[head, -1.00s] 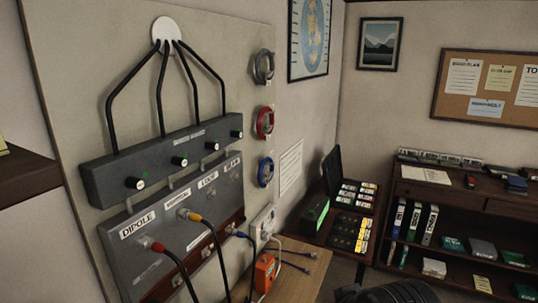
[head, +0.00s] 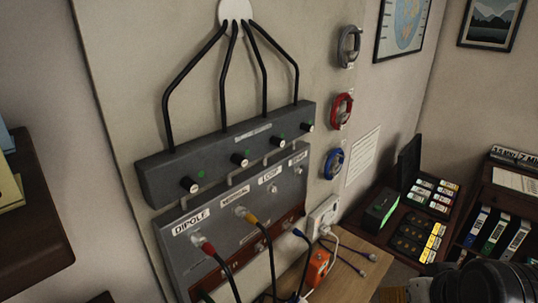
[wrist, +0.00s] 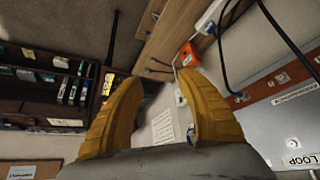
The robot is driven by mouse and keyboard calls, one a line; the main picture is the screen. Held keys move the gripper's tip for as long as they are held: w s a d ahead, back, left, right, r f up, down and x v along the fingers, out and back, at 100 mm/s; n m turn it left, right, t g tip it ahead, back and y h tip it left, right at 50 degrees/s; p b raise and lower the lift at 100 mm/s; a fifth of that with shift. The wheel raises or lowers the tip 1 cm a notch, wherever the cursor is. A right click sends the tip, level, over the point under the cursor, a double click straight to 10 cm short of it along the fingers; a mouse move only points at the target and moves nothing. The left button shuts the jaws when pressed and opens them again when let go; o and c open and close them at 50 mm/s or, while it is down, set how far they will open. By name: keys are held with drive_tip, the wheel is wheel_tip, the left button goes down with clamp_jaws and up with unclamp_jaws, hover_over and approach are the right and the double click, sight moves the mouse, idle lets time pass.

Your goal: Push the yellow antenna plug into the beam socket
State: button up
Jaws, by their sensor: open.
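The yellow antenna plug (head: 250,217) sits at the socket under the second label on the grey wall panel (head: 215,265), its black cable hanging down. The beam socket appears to be the rightmost one (head: 299,173), under a label too small to read surely; no plug shows there. A red plug (head: 208,247) is at the DIPOLE socket. A blue plug (head: 297,232) is lower, near the brown strip. My gripper (wrist: 160,82) is open, its two ochre fingers apart with nothing between them. The yellow plug does not show clearly in the wrist view.
A knob box (head: 225,155) with black cables is above the panel. An orange box (head: 316,268), power strip (head: 322,216) and loose cables lie around the wooden bench (head: 335,284). Coiled cables hang to the right. A dark shelf (head: 35,235) juts out at left.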

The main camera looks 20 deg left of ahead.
drive_tip(key=w+a+r+n+g+y+p, duration=0.2)
drive_tip(key=w+a+r+n+p, duration=0.2)
drive_tip(key=a+r+p, duration=0.75)
drive_tip(key=n+g+y+p, duration=0.2)
drive_tip(key=n+g+p, duration=0.3)
drive_tip(key=p, duration=0.8)
approach(246, 211)
drive_tip(key=shift+n+t, duration=0.5)
drive_tip(key=shift+t, duration=0.2)
drive_tip(key=x, duration=0.6)
drive_tip(key=s+x, duration=0.1)
drive_tip(key=x, duration=0.3)
drive_tip(key=shift+s+b, duration=0.1)
drive_tip(key=shift+b, duration=0.3)
clamp_jaws()
